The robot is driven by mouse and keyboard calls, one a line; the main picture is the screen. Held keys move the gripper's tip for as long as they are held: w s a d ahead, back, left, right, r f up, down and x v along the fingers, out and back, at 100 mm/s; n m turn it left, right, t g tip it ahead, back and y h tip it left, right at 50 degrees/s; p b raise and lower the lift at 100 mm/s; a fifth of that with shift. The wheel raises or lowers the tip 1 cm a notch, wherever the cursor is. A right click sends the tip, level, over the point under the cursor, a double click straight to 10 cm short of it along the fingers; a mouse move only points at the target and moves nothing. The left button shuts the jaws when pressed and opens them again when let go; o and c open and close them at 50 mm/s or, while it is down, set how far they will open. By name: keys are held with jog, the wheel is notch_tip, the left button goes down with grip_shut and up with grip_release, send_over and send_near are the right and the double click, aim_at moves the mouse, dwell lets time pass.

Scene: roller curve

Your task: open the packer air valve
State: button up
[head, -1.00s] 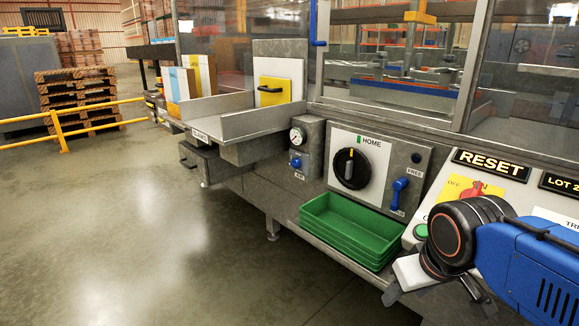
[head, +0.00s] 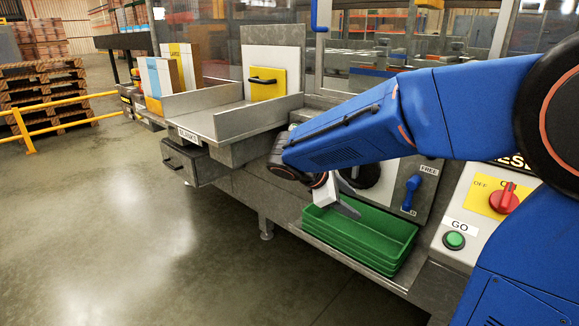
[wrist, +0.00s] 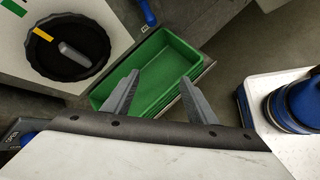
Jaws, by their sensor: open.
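The air gauge and blue air valve are hidden behind my arm in the head view. In the wrist view, a blue part marked OPEN (wrist: 14,136) shows at the lower left edge, mostly cut off; it appears to be the air valve. My gripper (head: 346,206) hangs in front of the panel, above the green trays. In the wrist view its two fingers (wrist: 160,92) are apart with nothing between them, pointing towards the trays. The valve lies to the left of the fingers there.
The black HOME dial (wrist: 68,48) and a blue lever (head: 411,191) by the FREE label are close to my gripper. Green stacked trays (head: 370,262) sit below. A grey chute (head: 228,124) juts out at left. The red switch (head: 505,200) and green GO button (head: 454,240) are at right.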

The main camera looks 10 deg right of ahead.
jog(key=w+a+f+n+t+h, duration=0.2)
jog(key=w+a+n+t+h, duration=0.15)
jog(key=w+a+n, duration=0.6)
jog(key=w+a+f+n+t+h, duration=0.25)
jog(key=w+a+n+t, duration=0.2)
jog(key=w+a, duration=0.95)
jog(key=x, duration=1.6)
jog(key=shift+w+d+t+y, duration=0.15)
jog(key=shift+w+t+y, duration=0.15)
jog(key=shift+w, duration=0.1)
jog(key=shift+f, duration=0.15)
jog(key=shift+m, duration=0.3)
jog(key=c, duration=1.1)
